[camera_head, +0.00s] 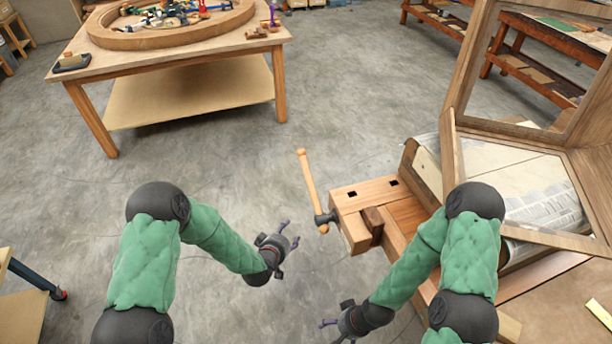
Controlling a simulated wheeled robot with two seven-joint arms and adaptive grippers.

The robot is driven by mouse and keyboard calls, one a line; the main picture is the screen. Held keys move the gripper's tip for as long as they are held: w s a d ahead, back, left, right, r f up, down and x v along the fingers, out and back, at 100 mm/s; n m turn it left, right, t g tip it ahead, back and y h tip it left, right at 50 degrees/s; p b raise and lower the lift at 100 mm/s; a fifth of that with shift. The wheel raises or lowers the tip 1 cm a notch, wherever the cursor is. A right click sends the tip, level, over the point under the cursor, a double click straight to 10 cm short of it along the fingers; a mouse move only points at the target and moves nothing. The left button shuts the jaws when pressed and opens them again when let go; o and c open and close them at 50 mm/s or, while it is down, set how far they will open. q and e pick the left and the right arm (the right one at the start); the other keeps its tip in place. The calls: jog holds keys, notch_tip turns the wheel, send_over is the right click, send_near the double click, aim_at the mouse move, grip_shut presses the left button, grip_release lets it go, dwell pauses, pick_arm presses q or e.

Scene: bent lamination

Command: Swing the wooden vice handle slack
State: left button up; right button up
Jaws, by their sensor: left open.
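The wooden vice handle (309,182) is a pale bar with a ball at each end. It stands tilted, its upper end leaning left, and passes through a dark metal hub (326,217) at the left end of the wooden vice (352,229). My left gripper (291,240) is open and empty. It is left of and below the handle's lower ball, apart from it in the picture. My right gripper (330,328) is at the bottom edge, below the vice and partly cut off. Its finger opening is unclear, and I see nothing held.
The vice is on a workbench (540,275) at the right. A large wooden frame (457,175) and a roll of printed sheet (540,210) lie there. A table (190,59) with a curved wooden ring (150,41) stands at the back left. The floor left of the handle is clear.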

aim_at(307, 174)
pick_arm(q)
jog(key=w+d+r+n+t+h+b, duration=0.1)
jog(key=w+d+r+t, duration=0.1)
jog(key=w+r+t, duration=0.3)
jog(key=w+d+r+n+t+b, duration=0.1)
jog(key=w+d+r+b, duration=0.15)
jog(key=r, duration=0.45)
jog(key=b+x, duration=0.1)
jog(key=x, duration=0.9)
jog(key=shift+w, duration=0.2)
grip_shut()
